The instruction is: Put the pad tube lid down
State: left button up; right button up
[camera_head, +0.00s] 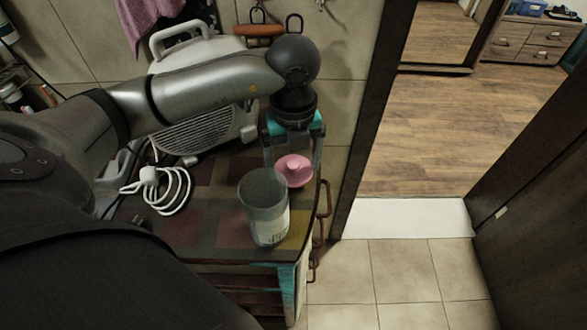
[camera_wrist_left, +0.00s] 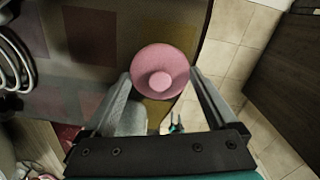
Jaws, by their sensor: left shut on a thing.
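The pink round lid (camera_head: 295,171) with a central knob is held between the fingers of my left gripper (camera_head: 293,166), which is shut on it. In the left wrist view the lid (camera_wrist_left: 160,72) sits between the two fingertips. The clear pad tube (camera_head: 264,208) stands upright and open-topped on the small table, in front of the lid and a little left of it. The lid is apart from the tube's rim. How high the lid is above the tabletop is hard to tell. My right gripper is not in view.
The tube stands on the checkered tabletop (camera_head: 190,228), close to its right edge. A white appliance (camera_head: 196,120) and a coiled white cable (camera_head: 172,190) occupy the back left. Brown handles (camera_head: 325,198) project from the table's right side. Tiled floor (camera_head: 400,270) lies beyond.

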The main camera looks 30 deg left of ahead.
aim_at(294, 164)
pick_arm(q)
notch_tip(294, 164, down, 2)
jog(key=shift+f, duration=0.15)
jog(key=shift+f, duration=0.2)
jog(key=o, duration=1)
jog(key=shift+c, duration=0.2)
jog(key=shift+r, duration=0.2)
notch_tip(294, 164, up, 12)
jog(key=shift+r+p, duration=0.1)
jog(key=shift+p, duration=0.45)
